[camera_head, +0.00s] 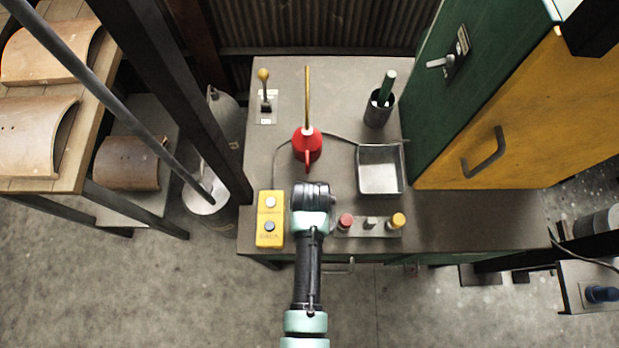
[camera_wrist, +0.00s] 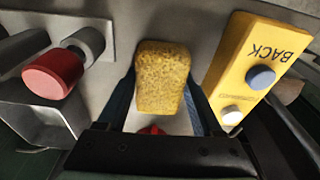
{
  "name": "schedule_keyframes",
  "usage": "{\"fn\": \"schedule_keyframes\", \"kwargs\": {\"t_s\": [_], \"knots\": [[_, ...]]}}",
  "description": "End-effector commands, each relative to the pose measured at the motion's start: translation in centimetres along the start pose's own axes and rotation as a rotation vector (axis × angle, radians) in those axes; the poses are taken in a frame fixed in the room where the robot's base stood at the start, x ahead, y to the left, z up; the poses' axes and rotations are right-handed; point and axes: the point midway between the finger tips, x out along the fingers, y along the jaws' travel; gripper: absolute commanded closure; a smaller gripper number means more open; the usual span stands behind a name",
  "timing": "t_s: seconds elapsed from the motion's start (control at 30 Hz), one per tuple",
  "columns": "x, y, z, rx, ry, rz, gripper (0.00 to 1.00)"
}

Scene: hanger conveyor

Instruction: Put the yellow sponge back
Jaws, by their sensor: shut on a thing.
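The yellow sponge (camera_wrist: 161,76) is a porous block in the middle of the wrist view. My gripper (camera_wrist: 161,98) is shut on it, with a blue finger on each side. I cannot tell how high the sponge is above the bench. A metal tray (camera_head: 380,154) is to the right of my gripper; the inside that shows looks empty.
The yellow button box (camera_head: 270,218), marked BACK (camera_wrist: 262,72), is close on the left. The red oil can (camera_head: 307,146) stands just beyond. A panel with red and yellow knobs (camera_head: 370,224) is at the right. A dark cup (camera_head: 379,110) and a lever (camera_head: 265,90) are farther back on the bench (camera_head: 345,80).

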Motion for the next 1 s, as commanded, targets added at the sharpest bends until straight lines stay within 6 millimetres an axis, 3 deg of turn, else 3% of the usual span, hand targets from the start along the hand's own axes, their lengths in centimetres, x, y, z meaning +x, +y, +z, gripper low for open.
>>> {"fn": "schedule_keyframes", "kwargs": {"t_s": [0.17, 0.2, 0.33, 1.0], "knots": [[0.65, 0.01, 0.08, 0.0, 0.0, 0.0, 1.0], [0.57, 0.01, 0.08, 0.0, 0.0, 0.0, 0.27], [0.6, 0.06, 0.14, 0.001, -0.001, 0.001, 0.04], [0.6, 0.48, 0.27, 0.009, -0.005, 0.007, 0.02]]}}
